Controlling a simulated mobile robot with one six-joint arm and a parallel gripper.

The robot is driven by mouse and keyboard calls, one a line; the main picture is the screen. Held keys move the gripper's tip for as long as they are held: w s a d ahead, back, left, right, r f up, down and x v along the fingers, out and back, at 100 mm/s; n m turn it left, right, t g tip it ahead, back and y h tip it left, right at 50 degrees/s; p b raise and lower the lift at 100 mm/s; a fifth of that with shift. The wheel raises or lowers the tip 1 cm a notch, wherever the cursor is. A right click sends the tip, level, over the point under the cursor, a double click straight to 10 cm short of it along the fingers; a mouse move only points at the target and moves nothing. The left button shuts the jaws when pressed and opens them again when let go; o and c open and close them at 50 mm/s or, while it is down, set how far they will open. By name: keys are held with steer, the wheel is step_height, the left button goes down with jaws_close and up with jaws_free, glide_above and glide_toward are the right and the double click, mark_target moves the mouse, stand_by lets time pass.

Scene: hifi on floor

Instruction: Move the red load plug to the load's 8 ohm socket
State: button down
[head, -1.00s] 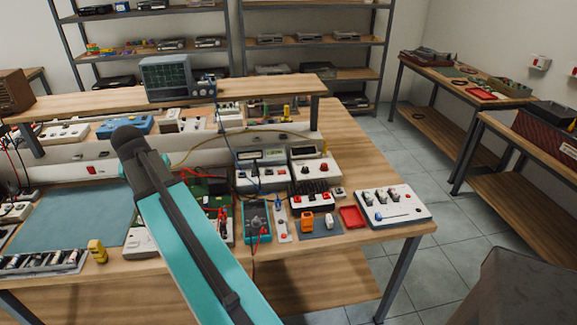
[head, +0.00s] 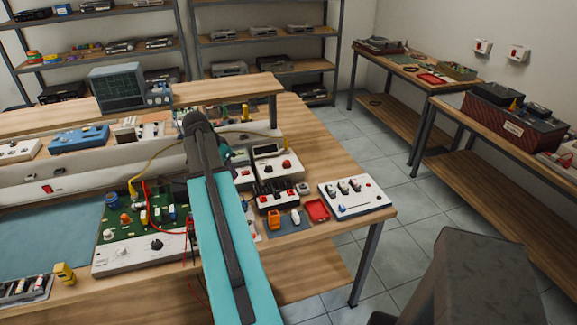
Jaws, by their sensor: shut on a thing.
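My arm crosses the middle of the head view, and its wrist end reaches over the bench near the instruments. My gripper's fingers are hidden behind the arm, so I cannot see what is between them. A white box with black fins on top (head: 279,199), which looks like the load, sits on the bench just right of my arm. Its sockets are too small to read, so I cannot make out the 8 ohm one. I cannot pick out the red load plug.
A green circuit board on a white base (head: 142,240) is left of my arm. To the right are an orange item (head: 274,220), a red tray (head: 317,209) and a white control panel (head: 357,197). Bare wood lies behind the panel.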

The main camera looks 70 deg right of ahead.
steer(key=s+d+m+g+p, duration=0.1)
steer(key=s+d+m, duration=0.2)
steer(key=s, duration=0.6)
steer(key=s+d+f+m+g+y+p, duration=0.1)
steer(key=s+d+m, duration=0.2)
steer(key=s+d, duration=0.4)
steer(key=shift+s+f+m, duration=0.15)
steer(key=shift+s+m, duration=0.15)
steer(key=shift+s, duration=0.8)
steer(key=shift+f, duration=0.2)
steer(key=shift+f+b, duration=1.1)
steer(key=shift+f, duration=1.1)
steer(key=shift+w+f+b, duration=0.1)
steer(key=shift+f+b, duration=0.8)
steer(key=shift+f, duration=0.05)
stand_by(2.0)
